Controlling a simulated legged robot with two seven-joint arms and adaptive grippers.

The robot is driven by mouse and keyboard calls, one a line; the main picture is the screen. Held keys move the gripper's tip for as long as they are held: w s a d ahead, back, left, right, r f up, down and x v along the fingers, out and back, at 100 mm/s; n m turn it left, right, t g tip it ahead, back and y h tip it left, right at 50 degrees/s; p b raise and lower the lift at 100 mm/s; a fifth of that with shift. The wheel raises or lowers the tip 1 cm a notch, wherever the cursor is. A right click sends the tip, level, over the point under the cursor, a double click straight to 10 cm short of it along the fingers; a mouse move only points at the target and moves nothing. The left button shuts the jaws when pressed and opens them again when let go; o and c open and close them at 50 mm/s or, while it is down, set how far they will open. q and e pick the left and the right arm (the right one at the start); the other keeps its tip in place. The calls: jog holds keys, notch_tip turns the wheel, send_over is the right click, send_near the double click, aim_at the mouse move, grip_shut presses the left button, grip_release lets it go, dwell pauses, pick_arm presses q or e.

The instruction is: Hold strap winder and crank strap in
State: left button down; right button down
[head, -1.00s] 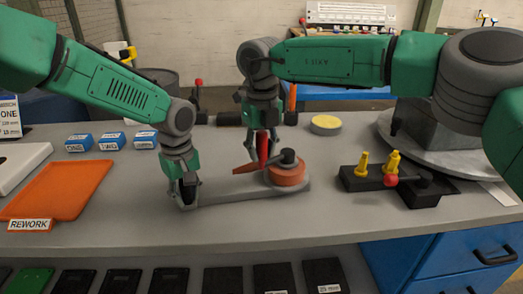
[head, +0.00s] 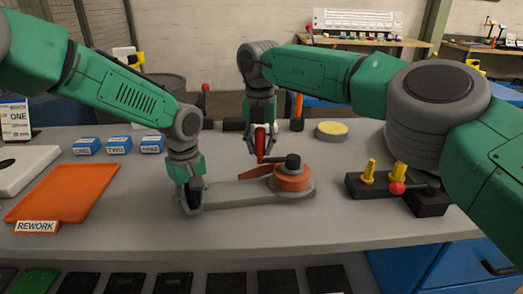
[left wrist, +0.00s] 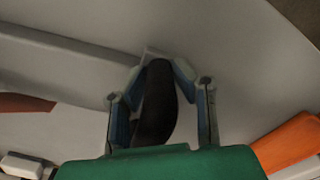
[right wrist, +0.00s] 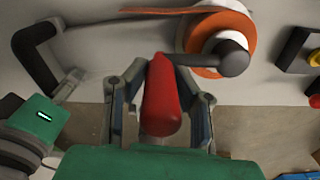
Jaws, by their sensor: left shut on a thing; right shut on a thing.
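The strap winder has a long grey base plate (head: 238,193) lying on the bench, with an orange strap reel (head: 293,181) at its right end. A dark crank hub and arm sit on top of the reel, and the crank's red handle (right wrist: 162,100) is upright. An orange strap tail (right wrist: 165,10) leaves the reel. My left gripper (left wrist: 160,105) is shut on the black upright handle (left wrist: 157,105) at the base's left end. My right gripper (head: 258,150) is shut on the red handle, left of and behind the reel.
An orange rework tray (head: 65,193) lies at the left, with several blue labelled boxes (head: 118,144) behind it. A black block with yellow pegs (head: 368,172) and a red-knobbed lever stands right of the winder. A yellow-topped disc (head: 331,130) lies behind.

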jog(key=shift+w+a+r+m, duration=0.1)
jog(key=shift+w+a+m, duration=0.05)
jog(key=shift+w+m, duration=0.4)
jog(key=shift+s, duration=0.1)
jog(key=c, duration=1.3)
grip_release()
jog(key=shift+s, duration=0.1)
